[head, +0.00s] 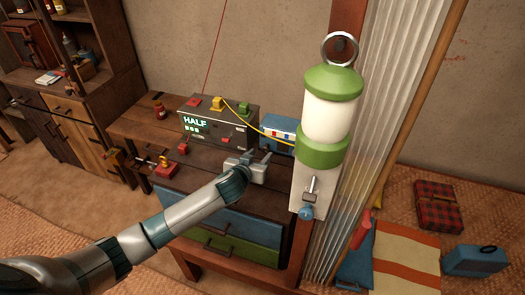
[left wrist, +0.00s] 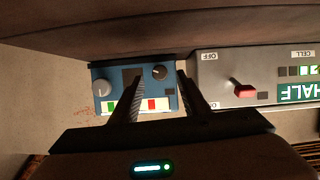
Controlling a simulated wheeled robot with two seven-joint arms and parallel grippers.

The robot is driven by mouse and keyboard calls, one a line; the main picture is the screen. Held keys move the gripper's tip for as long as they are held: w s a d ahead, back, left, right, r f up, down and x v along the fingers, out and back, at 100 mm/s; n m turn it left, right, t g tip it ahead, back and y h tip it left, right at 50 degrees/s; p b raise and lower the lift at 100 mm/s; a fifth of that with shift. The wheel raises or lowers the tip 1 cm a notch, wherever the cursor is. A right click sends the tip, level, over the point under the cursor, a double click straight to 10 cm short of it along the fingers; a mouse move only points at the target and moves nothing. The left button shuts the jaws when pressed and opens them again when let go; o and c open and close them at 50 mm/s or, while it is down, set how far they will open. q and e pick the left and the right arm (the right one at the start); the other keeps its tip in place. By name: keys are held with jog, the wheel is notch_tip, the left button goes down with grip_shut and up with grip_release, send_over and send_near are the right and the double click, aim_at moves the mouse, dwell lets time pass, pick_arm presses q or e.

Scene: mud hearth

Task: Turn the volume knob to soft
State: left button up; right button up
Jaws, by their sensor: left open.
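A small blue radio-like box (head: 279,133) stands at the back of the bench, right of the grey box. In the left wrist view, which shows it upside down, its blue face (left wrist: 172,102) has a pale knob (left wrist: 100,88), a dark knob (left wrist: 159,73) and a coloured strip (left wrist: 152,105). I cannot read which knob is the volume one. My left gripper (head: 268,156) is open and empty in front of the box. In the wrist view its fingertips (left wrist: 160,79) appear either side of the dark knob; contact cannot be told. My right gripper is out of view.
A grey box (head: 215,125) reading HALF, with a red switch (left wrist: 244,90), stands just left of the blue box. A yellow cable (head: 262,130) runs between them. A green-and-white dispenser (head: 328,115) hangs on a post at right, close to my gripper.

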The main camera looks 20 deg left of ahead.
aim_at(264, 151)
pick_arm(q)
jog(key=shift+p+x, duration=0.3)
jog(key=shift+x, duration=1.4)
jog(key=shift+w, duration=0.1)
grip_shut()
jog(key=shift+m+y, duration=0.4)
jog(key=shift+m, duration=0.1)
grip_release()
